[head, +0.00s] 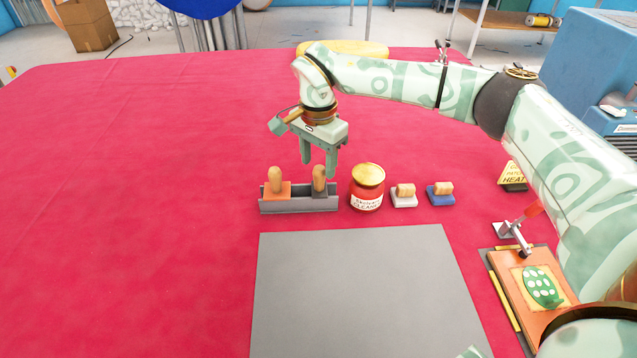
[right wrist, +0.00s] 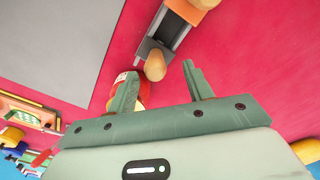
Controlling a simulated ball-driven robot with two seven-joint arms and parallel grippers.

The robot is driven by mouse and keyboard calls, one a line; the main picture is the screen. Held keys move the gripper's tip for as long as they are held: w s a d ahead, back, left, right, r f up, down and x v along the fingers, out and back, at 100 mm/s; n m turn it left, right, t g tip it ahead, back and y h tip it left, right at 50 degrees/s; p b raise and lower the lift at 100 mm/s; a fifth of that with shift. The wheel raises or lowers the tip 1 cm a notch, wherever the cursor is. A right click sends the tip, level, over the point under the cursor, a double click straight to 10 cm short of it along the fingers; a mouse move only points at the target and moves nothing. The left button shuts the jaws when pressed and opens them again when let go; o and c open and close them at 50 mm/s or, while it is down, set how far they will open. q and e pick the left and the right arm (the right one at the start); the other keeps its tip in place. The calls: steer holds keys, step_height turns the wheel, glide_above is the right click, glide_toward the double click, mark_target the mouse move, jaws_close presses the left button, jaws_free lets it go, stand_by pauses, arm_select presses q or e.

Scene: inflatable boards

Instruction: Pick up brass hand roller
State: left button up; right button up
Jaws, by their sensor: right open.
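A grey rack (head: 300,205) stands on the red table and holds two upright tools. The left tool has a wooden handle on an orange block (head: 277,188). The right tool (head: 320,182) has a shaded wooden handle and a grey lower part; its handle also shows in the right wrist view (right wrist: 155,66). I cannot tell which is the brass hand roller, as their lower parts are hidden in the rack. My right gripper (head: 319,167) points down, open and empty, above the right tool. In the right wrist view its fingertips (right wrist: 160,72) lie either side of that handle.
A red jar (head: 367,190) stands just right of the rack, with two small wooden-handled blocks (head: 404,194) (head: 440,193) beyond. A grey mat (head: 355,290) lies in front. A red-handled tool (head: 530,212) is farther right. The table's left side is clear.

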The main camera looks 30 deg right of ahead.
mark_target(319, 184)
steer(key=f, duration=0.1)
steer(key=f+b, duration=0.1)
steer(key=f, duration=0.2)
steer(key=shift+s+f, duration=0.25)
steer(key=shift+f, duration=0.15)
steer(key=shift+r, duration=0.15)
steer(key=shift+c, duration=0.9)
jaws_close()
